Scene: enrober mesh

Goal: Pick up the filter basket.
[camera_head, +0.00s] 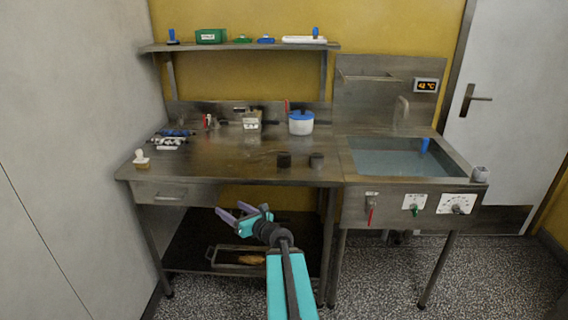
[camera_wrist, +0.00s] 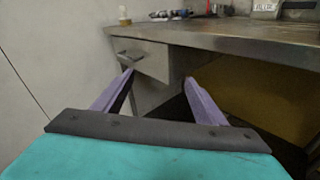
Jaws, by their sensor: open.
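Neither can be made out in the wrist view. My gripper (camera_head: 230,210) has its purple fingers apart and empty. It is in front of the bench, below the top, to the left of both pieces. In the wrist view the open fingers (camera_wrist: 159,78) point towards the drawer (camera_wrist: 142,58).
A sink (camera_head: 400,158) with water adjoins at right. A tray (camera_head: 237,258) lies on the lower shelf. The bench middle is clear.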

